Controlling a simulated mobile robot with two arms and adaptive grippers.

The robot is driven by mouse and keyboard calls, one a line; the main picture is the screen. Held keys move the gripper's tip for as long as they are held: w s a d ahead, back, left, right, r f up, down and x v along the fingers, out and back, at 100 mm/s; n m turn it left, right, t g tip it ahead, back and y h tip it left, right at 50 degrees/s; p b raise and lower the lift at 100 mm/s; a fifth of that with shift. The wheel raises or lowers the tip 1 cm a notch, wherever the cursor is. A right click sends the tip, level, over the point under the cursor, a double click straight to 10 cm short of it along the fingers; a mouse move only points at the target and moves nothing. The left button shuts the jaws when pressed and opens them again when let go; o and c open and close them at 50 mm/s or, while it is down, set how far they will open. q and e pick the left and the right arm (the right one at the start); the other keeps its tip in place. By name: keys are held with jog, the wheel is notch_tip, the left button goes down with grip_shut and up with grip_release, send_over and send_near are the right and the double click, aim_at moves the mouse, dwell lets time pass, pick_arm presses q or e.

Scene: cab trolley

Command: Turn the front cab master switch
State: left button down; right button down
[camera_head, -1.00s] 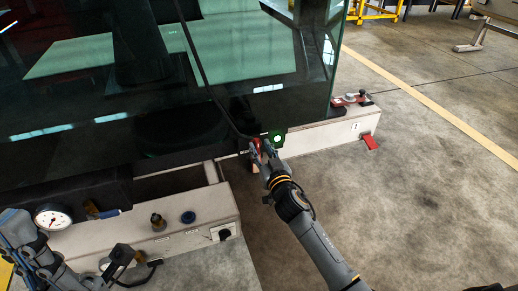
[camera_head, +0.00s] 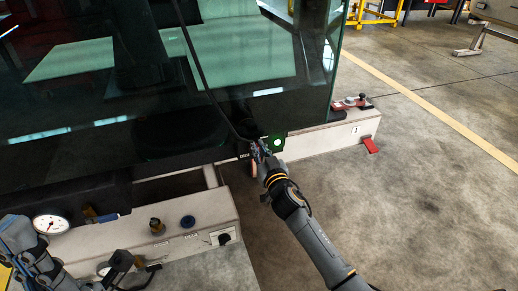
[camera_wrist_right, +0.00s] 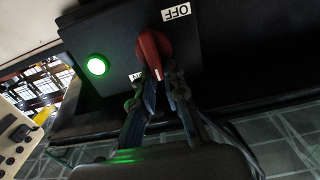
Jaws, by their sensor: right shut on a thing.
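The front cab master switch is a red rotary knob (camera_wrist_right: 152,48) on a dark panel (camera_wrist_right: 110,45) in the right wrist view. An upside-down OFF label (camera_wrist_right: 176,12) sits beside it; a second label (camera_wrist_right: 135,76) is partly hidden by a finger. A round green lamp (camera_wrist_right: 97,65) on the panel is lit and also shows bright in the head view (camera_head: 277,142). My right gripper (camera_wrist_right: 162,82) is shut on the knob's handle end; in the head view it (camera_head: 258,150) largely hides the knob. My left gripper (camera_head: 118,264) is low at left, its jaws unclear.
Large dark glass (camera_head: 100,80) stands behind the panel. A pale console with a gauge (camera_head: 50,223), knobs (camera_head: 188,221) and a black switch (camera_head: 224,238) is at lower left. Floor at right is clear.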

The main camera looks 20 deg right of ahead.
jog(key=n, duration=0.4)
jog(key=a+f+n, duration=0.1)
jog(key=n, duration=0.3)
jog(key=a+n, duration=0.1)
jog(key=n, duration=0.4)
jog(key=shift+s+a+f, duration=0.1)
jog(key=shift+a+f, duration=0.05)
jog(key=shift+f, duration=0.2)
jog(key=n, duration=0.2)
jog(key=f+n, duration=0.1)
jog(key=n, duration=0.1)
jog(key=shift+a, duration=0.1)
jog(key=shift+n, duration=0.4)
